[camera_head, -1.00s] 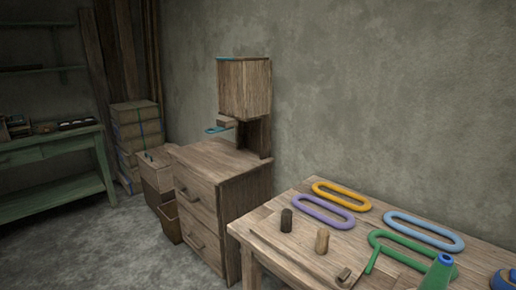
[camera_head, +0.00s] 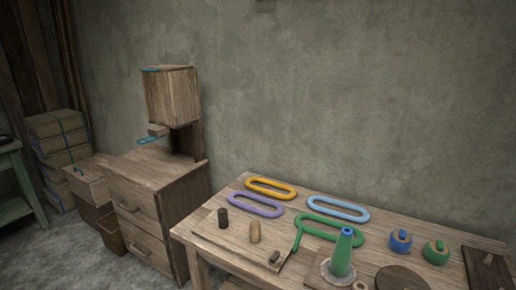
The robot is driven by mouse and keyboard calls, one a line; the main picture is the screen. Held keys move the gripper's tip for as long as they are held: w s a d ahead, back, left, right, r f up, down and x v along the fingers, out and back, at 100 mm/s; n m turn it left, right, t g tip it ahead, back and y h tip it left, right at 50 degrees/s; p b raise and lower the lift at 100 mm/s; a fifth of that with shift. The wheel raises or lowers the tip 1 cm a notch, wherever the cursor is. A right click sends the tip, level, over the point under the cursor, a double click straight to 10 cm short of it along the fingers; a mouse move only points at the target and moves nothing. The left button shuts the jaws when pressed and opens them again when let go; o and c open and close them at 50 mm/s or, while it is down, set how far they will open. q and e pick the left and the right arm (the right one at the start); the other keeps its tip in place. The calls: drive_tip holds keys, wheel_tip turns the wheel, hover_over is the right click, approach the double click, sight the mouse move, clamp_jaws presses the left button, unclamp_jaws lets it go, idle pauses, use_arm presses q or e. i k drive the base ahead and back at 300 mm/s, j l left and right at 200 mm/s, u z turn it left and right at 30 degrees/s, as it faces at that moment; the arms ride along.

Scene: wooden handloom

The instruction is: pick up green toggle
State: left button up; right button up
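Several green things show on the wooden table (camera_head: 218,252), and I cannot tell for sure which one is the toggle. A round green piece with a tan top (camera_head: 436,253) sits at the right, beside a similar blue piece (camera_head: 400,241). Neither of my grippers is in view.
Orange (camera_head: 270,183), purple (camera_head: 245,199) and light blue (camera_head: 362,214) loops lie at the back. Dark (camera_head: 222,218) and tan (camera_head: 255,232) pegs stand on a board. A dark disc (camera_head: 402,279) lies at front right. A wooden cabinet (camera_head: 160,185) stands left of the table.

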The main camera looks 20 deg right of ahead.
sight(440, 247)
drive_tip(key=z, duration=1.7)
